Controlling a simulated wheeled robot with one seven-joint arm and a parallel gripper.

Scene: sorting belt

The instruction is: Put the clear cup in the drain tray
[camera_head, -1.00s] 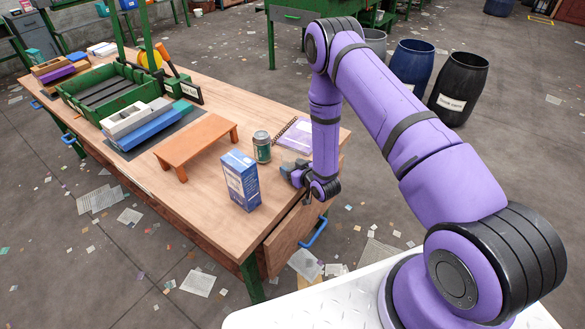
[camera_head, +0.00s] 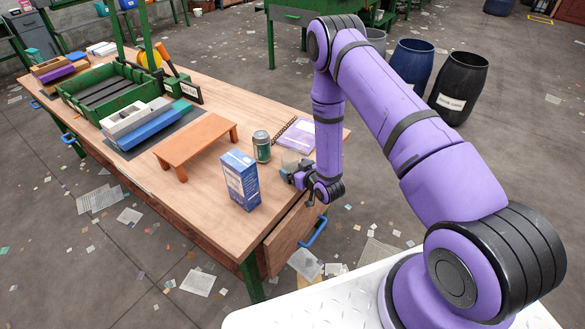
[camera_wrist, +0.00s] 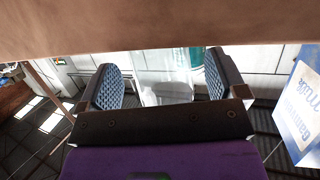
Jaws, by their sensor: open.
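The clear cup (camera_wrist: 166,92) shows in the wrist view between my two finger pads, with gaps at its sides. In the head view the cup (camera_head: 290,157) is a faint shape just behind my gripper (camera_head: 294,171), near the right end of the table. My gripper is open, and it also shows in the wrist view (camera_wrist: 163,88). The cup's base is partly hidden by my gripper. A green tray with dark ribs (camera_head: 72,104), which may be the drain tray, sits on the far left of the table. I cannot read a label on it.
A blue carton (camera_head: 241,180) stands left of my gripper, and a green can (camera_head: 262,146) behind it. A purple notebook (camera_head: 297,135) lies near the back edge.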

